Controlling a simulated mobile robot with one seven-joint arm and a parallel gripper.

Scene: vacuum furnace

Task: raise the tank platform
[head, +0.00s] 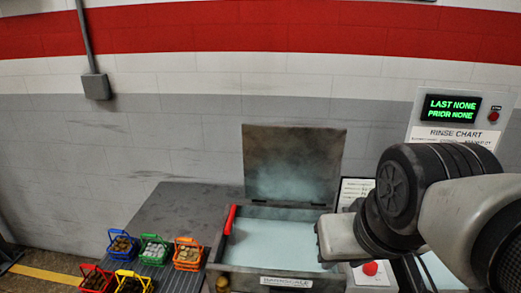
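The tank (215,267) stands at the lower middle of the head view, full of pale blue-green liquid, with its dark lid (292,160) raised at the back. I cannot make out a platform in the liquid. A red handle (230,220) sticks up at the tank's left rim. A red knob (370,268) sits on a light panel just right of the tank. My gripper (338,240) is over the tank's right edge, well to the right of the red handle. Its fingers are not clear, so I cannot tell whether it is open.
Several coloured wire baskets of small parts, such as the orange basket (187,254) and the blue basket (122,246), stand on the dark bench (180,205) left of the tank. A rinse chart display (451,109) reads "LAST NONE, PRIOR NONE". The bench behind the baskets is clear.

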